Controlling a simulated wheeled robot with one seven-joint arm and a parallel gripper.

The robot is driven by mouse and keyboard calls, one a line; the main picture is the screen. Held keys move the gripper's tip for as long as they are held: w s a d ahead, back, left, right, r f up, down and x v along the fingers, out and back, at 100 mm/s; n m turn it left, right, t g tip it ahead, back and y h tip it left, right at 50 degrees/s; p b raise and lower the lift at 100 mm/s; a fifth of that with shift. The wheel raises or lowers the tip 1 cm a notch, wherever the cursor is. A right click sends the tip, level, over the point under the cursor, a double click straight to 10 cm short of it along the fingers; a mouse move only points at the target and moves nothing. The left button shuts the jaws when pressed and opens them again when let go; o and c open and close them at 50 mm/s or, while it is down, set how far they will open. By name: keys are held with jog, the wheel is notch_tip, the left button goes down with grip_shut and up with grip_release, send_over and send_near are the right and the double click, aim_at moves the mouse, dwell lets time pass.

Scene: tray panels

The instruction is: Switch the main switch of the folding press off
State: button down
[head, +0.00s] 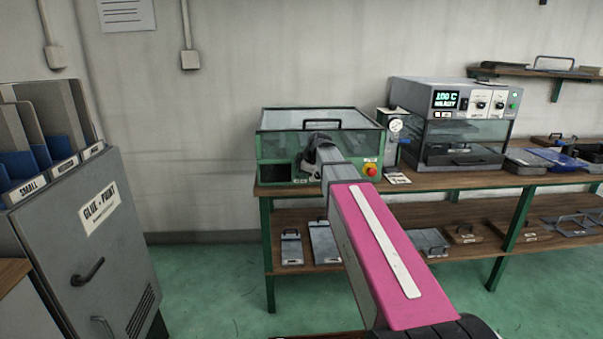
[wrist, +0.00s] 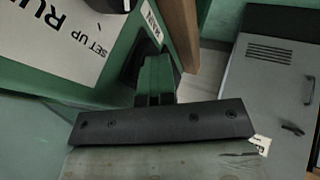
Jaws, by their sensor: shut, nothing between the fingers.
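The folding press (head: 275,145) is the green machine with a clear lid on the left end of the bench.
A red button (head: 371,170) sits on the press front, right of my arm. A grey heated machine (head: 450,120) stands farther right on the bench (head: 440,184). A grey cabinet (head: 85,240) stands at left. Green floor between cabinet and bench is clear.

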jog(key=shift+r, duration=0.15)
jog(key=shift+w+r, duration=0.1)
jog(key=shift+r, duration=0.6)
